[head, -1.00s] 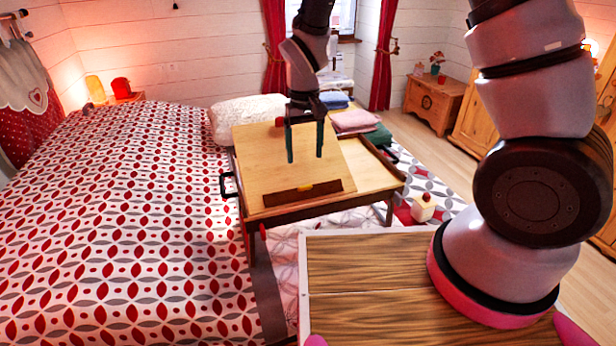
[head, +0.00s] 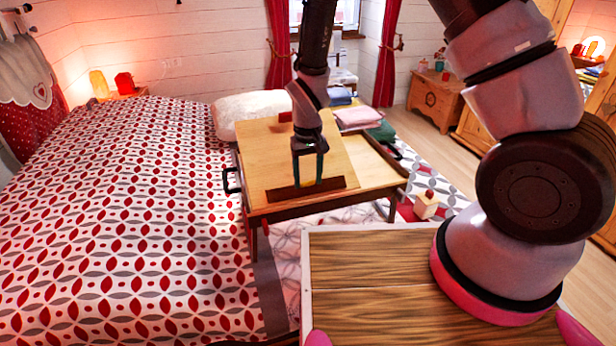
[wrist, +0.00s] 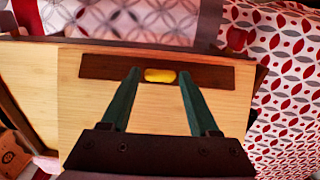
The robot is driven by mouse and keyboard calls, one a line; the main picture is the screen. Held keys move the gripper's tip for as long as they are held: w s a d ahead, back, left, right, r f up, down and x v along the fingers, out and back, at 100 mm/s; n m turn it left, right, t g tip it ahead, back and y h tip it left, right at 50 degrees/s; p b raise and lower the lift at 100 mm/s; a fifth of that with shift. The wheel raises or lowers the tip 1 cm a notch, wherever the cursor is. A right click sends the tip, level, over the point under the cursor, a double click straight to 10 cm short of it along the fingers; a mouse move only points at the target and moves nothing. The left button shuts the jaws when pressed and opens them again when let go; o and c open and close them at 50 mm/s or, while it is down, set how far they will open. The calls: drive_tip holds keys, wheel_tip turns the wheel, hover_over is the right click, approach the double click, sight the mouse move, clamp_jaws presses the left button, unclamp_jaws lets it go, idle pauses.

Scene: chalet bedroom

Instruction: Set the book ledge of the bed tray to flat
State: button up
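The bed tray (head: 262,165) is a light wooden board on dark legs, standing beside the bed. Its book ledge (head: 276,194) is a dark brown strip along the near edge of the board. The ledge also shows in the wrist view (wrist: 105,67), with a yellow tab (wrist: 160,75) at its middle. I cannot tell whether the ledge stands up or lies flat. My gripper (head: 308,183) is open and points down over the ledge. Its green fingers in the wrist view (wrist: 160,72) straddle the yellow tab with nothing between them gripped. Contact with the ledge is unclear.
The bed (head: 120,220) with a patterned cover fills the left. A black side handle (head: 231,180) sticks out from the tray. Folded cloths (head: 358,117) lie behind it. A small cream box (head: 426,206) stands to its right. A wooden top (head: 385,275) is in front.

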clamp_jaws()
drive_tip(key=shift+w+a+f+g+h, duration=0.1)
drive_tip(key=shift+w+a+g+h, duration=0.1)
drive_tip(key=shift+w+g, duration=0.4)
drive_tip(key=shift+w+a+f+g+h, duration=0.1)
drive_tip(key=shift+w+g+h, duration=0.1)
drive_tip(key=shift+g, duration=0.7)
drive_tip(key=o, duration=0.5)
unclamp_jaws()
drive_tip(key=v, duration=1)
drive_tip(key=shift+r, duration=0.45)
